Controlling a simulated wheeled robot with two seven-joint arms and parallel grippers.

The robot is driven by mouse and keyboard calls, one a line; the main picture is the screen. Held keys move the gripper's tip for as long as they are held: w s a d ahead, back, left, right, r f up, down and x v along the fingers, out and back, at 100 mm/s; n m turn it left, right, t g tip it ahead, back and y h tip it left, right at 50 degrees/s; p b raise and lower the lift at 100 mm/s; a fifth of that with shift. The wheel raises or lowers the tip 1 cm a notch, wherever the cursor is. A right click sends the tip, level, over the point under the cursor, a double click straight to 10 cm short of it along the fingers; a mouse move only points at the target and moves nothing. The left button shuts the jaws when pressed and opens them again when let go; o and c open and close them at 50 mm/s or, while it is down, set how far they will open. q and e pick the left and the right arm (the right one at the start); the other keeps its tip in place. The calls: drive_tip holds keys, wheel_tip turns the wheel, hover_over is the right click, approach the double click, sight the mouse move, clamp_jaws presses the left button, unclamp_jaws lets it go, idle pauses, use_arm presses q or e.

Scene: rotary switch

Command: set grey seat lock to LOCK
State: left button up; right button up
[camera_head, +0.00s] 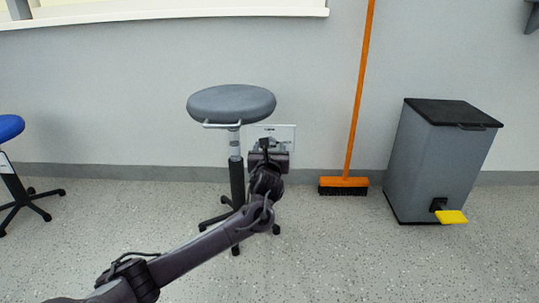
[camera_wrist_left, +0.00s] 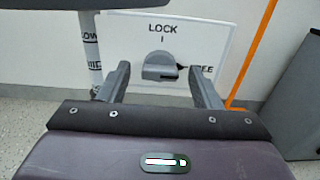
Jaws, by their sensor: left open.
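A grey stool seat (camera_head: 231,104) stands on a column with a dark base near the wall. A white plate (camera_head: 285,133) is beside the column, partly hidden behind my left gripper (camera_head: 267,148). In the left wrist view the plate (camera_wrist_left: 205,38) reads LOCK at the top with a short tick below it, and a partly hidden word ending in "EE" at the right. A grey rotary knob (camera_wrist_left: 160,67) sits under the tick, with a dark mark at its right side. My left gripper (camera_wrist_left: 160,88) is open, its fingers apart on either side of the knob. My right gripper is not in view.
A blue stool (camera_head: 10,127) is at the far left. An orange broom (camera_head: 345,182) leans on the wall to the right, and a grey bin (camera_head: 440,160) with a yellow pedal stands beyond it. The speckled floor in front is clear.

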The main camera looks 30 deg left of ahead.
use_arm(q)
drive_tip(key=shift+w+a, duration=0.3)
drive_tip(key=shift+w, duration=0.15)
drive_tip(key=shift+c, duration=0.2)
